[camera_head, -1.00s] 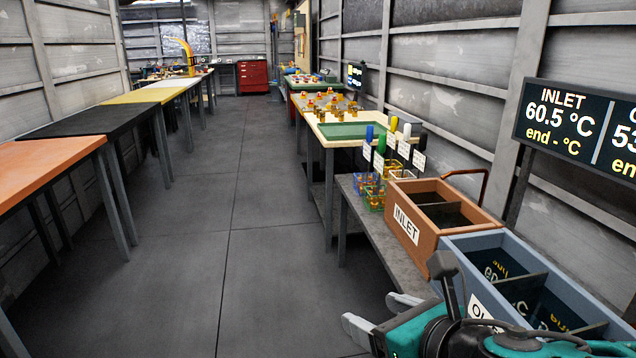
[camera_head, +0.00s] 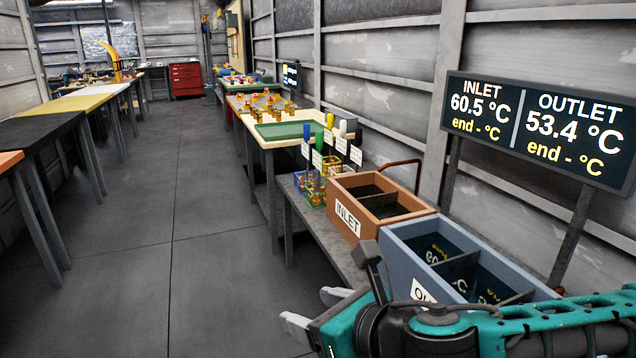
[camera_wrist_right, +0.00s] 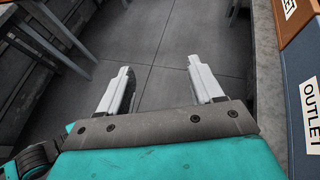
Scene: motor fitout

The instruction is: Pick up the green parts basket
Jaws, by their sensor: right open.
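The green parts basket (camera_head: 314,195) is a small green wire basket at the front left of a group of baskets on the low grey bench, and small yellow-orange parts show in it. My right gripper (camera_head: 312,308) is at the bottom of the head view, nearer than the basket and apart from it. In the right wrist view its two pale fingers (camera_wrist_right: 157,82) are spread wide over bare floor with nothing between them. The basket does not show in the right wrist view. My left gripper is not in view.
The orange INLET box (camera_head: 376,233) stands in front of the baskets, with the blue OUTLET box (camera_head: 401,259) nearer. A temperature display (camera_head: 540,125) stands on posts at the right. Tables (camera_head: 40,128) line the left. The aisle floor (camera_head: 190,200) is clear.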

